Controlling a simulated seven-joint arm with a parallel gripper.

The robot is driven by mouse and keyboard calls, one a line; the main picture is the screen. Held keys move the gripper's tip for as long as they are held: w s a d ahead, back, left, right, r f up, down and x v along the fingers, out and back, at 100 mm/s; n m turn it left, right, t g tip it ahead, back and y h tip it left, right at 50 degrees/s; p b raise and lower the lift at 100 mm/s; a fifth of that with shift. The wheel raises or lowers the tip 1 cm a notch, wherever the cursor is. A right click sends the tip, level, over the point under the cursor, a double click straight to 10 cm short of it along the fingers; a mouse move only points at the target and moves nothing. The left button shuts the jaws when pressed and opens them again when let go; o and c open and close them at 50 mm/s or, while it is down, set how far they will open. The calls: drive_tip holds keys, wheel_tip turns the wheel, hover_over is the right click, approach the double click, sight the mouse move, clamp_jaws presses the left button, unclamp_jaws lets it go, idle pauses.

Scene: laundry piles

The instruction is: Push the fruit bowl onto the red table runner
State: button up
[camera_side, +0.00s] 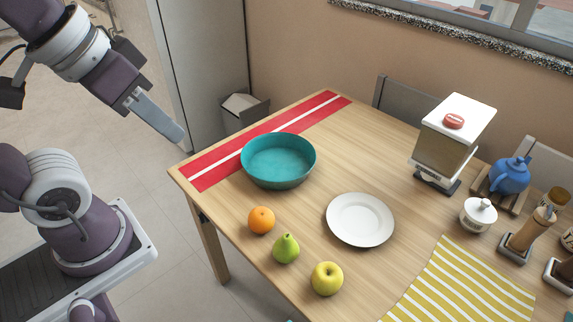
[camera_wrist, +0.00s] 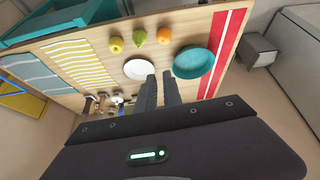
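The fruit bowl (camera_side: 278,166) is a round teal bowl, empty and upright on the wooden table; it also shows in the wrist view (camera_wrist: 193,63). The red table runner (camera_side: 215,170) has a white middle stripe and lies along the table's left end; it also shows in the wrist view (camera_wrist: 219,58). The bowl's rim overlaps the runner's inner edge in the side view; whether its base rests on the runner I cannot tell. My gripper (camera_side: 178,136) is in the air, left of the table and apart from the bowl. In the wrist view its fingers (camera_wrist: 160,76) show a narrow empty gap.
An orange (camera_side: 261,220), a green pear (camera_side: 286,249) and a yellow apple (camera_side: 327,279) stand near the front edge. A white plate (camera_side: 360,220) lies right of the bowl. A yellow striped cloth (camera_side: 460,285), dispenser (camera_side: 446,155) and blue teapot (camera_side: 510,176) are farther right.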

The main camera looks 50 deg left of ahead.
drive_tip(key=w+n, duration=0.1)
drive_tip(key=w, duration=0.2)
drive_tip(key=w+r+n+g, duration=0.1)
drive_tip(key=w, duration=0.2)
drive_tip(key=w+n, duration=0.2)
drive_tip(key=w, duration=0.1)
drive_tip(key=shift+w+d+r+h, duration=0.25)
drive_tip(key=shift+w+r+h, duration=0.05)
clamp_jaws()
drive_tip(key=w+f+n+g, duration=0.1)
drive_tip(key=w+f+n, duration=0.3)
drive_tip(key=w, duration=0.4)
drive_tip(key=w+f+n+g, duration=0.25)
drive_tip(key=w+f, duration=0.25)
drive_tip(key=w, duration=0.4)
drive_tip(key=w+f+n, duration=0.2)
drive_tip(key=f, duration=0.7)
drive_tip(key=w+d+f+n, duration=0.1)
drive_tip(key=w+f+n, duration=0.1)
drive_tip(key=f, duration=0.7)
drive_tip(key=w+f+n+g, duration=0.1)
drive_tip(key=w+f, duration=0.3)
drive_tip(key=f, duration=0.6)
drive_tip(key=shift+w+d+n+y, duration=0.15)
drive_tip(key=shift+n+y, duration=0.25)
drive_tip(key=shift+n, duration=0.35)
drive_tip(key=a, duration=0.2)
drive_tip(key=shift+a+r, duration=0.1)
drive_tip(key=shift+a, duration=0.95)
